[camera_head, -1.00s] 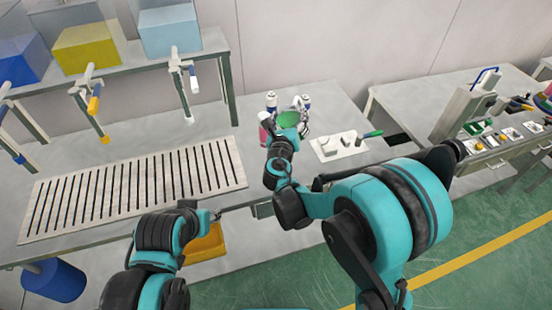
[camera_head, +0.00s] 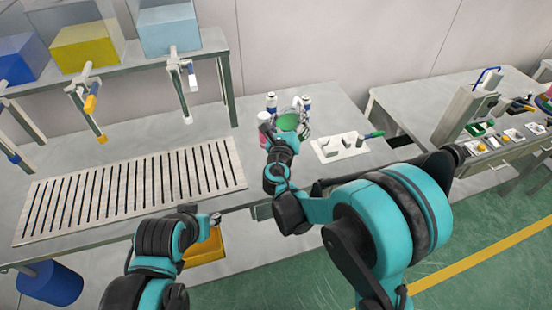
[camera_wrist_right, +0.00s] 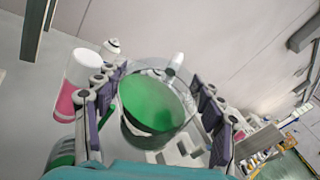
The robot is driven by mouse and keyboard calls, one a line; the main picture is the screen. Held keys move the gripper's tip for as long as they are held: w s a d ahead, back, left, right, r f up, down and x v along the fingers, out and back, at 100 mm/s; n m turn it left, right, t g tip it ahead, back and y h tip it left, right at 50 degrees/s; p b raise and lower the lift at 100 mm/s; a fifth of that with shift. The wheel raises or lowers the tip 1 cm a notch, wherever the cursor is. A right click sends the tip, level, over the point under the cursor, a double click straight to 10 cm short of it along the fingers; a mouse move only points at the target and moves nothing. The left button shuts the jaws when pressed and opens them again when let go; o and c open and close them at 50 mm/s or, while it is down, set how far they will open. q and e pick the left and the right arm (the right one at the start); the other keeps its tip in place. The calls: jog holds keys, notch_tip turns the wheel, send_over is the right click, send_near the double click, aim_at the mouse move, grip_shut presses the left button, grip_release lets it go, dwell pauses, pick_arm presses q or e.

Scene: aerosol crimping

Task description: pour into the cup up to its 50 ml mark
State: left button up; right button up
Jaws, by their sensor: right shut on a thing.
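My right gripper (camera_head: 290,128) is at the far side of the bench, shut on a clear vessel (camera_wrist_right: 178,78) with green liquid in it. In the right wrist view the vessel sits between the fingers of this gripper (camera_wrist_right: 160,118), and the green surface (camera_wrist_right: 150,103) shows through its wide mouth. I cannot make out a 50 ml mark or a separate receiving cup. A pink and white bottle (camera_wrist_right: 78,85) stands left of the gripper. My left gripper (camera_head: 213,220) is low near the bench's front edge; its fingers are too small to judge.
Two white-capped bottles (camera_head: 271,102) (camera_head: 305,103) stand behind the vessel. A white plate with fittings (camera_head: 338,149) and a green-handled tool (camera_head: 373,135) lies to the right. A slotted grate (camera_head: 130,188) covers the left bench, under hanging dispensing nozzles (camera_head: 92,102).

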dwell(0.6)
jog(key=shift+b, duration=0.3)
jog(key=shift+f, duration=0.1)
dwell(0.3)
jog(key=shift+f+b, duration=0.1)
jog(key=shift+b, duration=0.25)
dwell(0.4)
jog(key=shift+n, duration=0.3)
jog(key=shift+b, duration=0.3)
jog(key=shift+f+t, duration=0.1)
jog(key=shift+t, duration=0.2)
jog(key=shift+s+a+f+b, duration=0.1)
jog(key=shift+f+b, duration=0.1)
jog(key=shift+b, duration=0.9)
dwell(2.1)
